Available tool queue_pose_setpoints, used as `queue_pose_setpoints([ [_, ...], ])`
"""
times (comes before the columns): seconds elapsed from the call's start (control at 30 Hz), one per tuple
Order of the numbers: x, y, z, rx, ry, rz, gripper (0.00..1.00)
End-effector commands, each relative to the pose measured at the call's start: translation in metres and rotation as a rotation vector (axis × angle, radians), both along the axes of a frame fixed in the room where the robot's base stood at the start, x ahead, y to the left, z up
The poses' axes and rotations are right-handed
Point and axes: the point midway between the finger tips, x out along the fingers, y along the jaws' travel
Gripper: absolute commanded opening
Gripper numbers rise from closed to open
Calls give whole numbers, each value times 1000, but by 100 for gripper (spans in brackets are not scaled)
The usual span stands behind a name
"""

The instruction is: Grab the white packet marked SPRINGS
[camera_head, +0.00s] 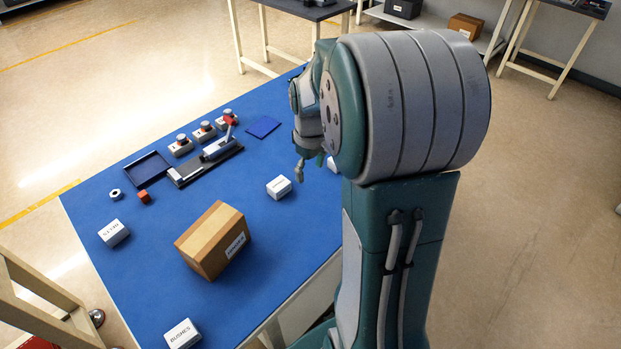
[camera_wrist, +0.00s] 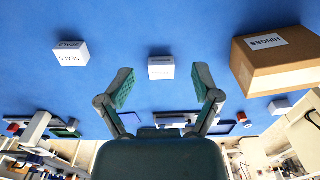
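A white packet (camera_head: 279,187) lies on the blue table below and left of my gripper (camera_head: 307,168) in the head view; its label is too small to read. In the wrist view a white packet (camera_wrist: 161,68) appears between the fingertips of my gripper (camera_wrist: 162,80), apart from both fingers, its label unreadable. The fingers are spread open and empty. Another packet (camera_head: 115,232) at the table's left has a blurred label starting with S. I cannot read SPRINGS on any packet for certain.
A cardboard box marked HINGES (camera_head: 212,240) stands on the table; it is at the right in the wrist view (camera_wrist: 285,65). Other packets read BUSHES (camera_head: 183,333) and SEALS (camera_wrist: 70,54). A fixture (camera_head: 205,163) and a dark tray (camera_head: 148,169) lie at the back.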

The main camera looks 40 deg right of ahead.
Motion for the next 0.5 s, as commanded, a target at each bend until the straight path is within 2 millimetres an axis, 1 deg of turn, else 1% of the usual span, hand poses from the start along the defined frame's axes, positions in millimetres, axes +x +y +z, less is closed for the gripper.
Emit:
queue_pose_setpoints([
  [0.03, 1, 0, 12, -2, -5, 0, 80],
  [0.2, 1, 0, 47, -2, -3, 0, 80],
  [0.3, 1, 0, 62, -2, -2, 0, 80],
  [0.4, 1, 0, 72, 0, 0, 0, 80],
  [0.43, 1, 0, 74, 0, 1, 0, 85],
  [0.47, 1, 0, 75, 0, 1, 0, 98],
  [0.5, 2, 0, 74, 1, 0, 1, 100],
])
